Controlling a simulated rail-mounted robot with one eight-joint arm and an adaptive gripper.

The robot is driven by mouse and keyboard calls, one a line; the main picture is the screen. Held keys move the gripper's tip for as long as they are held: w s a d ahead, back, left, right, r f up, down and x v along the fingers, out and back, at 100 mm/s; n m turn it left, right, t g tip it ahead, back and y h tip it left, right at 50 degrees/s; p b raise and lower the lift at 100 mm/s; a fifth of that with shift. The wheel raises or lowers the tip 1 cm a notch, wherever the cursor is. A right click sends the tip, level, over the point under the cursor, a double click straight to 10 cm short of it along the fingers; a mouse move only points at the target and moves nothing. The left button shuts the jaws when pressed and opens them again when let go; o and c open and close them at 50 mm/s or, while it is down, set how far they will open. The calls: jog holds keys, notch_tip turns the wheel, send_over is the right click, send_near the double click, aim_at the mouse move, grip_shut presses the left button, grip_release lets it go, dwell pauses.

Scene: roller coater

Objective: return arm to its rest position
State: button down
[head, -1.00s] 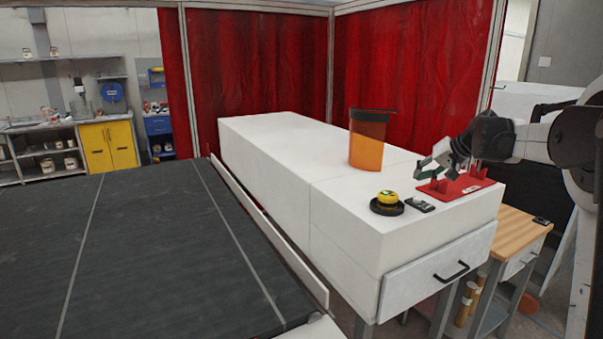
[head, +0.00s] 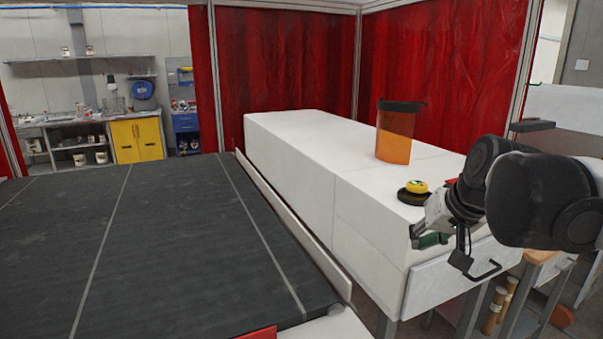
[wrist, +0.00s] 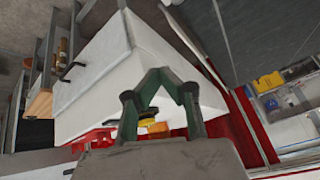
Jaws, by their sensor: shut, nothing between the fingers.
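My gripper (head: 418,238) is at the right of the head view, in front of the near end of the white cabinet (head: 370,235), with my dark arm behind it. In the wrist view its green fingers (wrist: 165,74) meet at the tips and hold nothing. The head view does not show whether the gripper touches the cabinet. My arm hides part of the cabinet top.
An orange container (head: 395,140) and a yellow button on a black base (head: 416,187) stand on the cabinet. A drawer handle (head: 487,272) sticks out in front. The dark conveyor bed (head: 150,240) is clear. A red holder (wrist: 95,138) shows in the wrist view.

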jog(key=s+a+f+n+h+b, duration=0.1)
jog(key=s+a+f+b, duration=0.2)
jog(key=s+f, duration=1)
jog(key=s, duration=0.3)
jog(key=shift+s+t+h, duration=0.15)
jog(key=shift+t+h, duration=0.15)
jog(key=shift+a+f, duration=0.1)
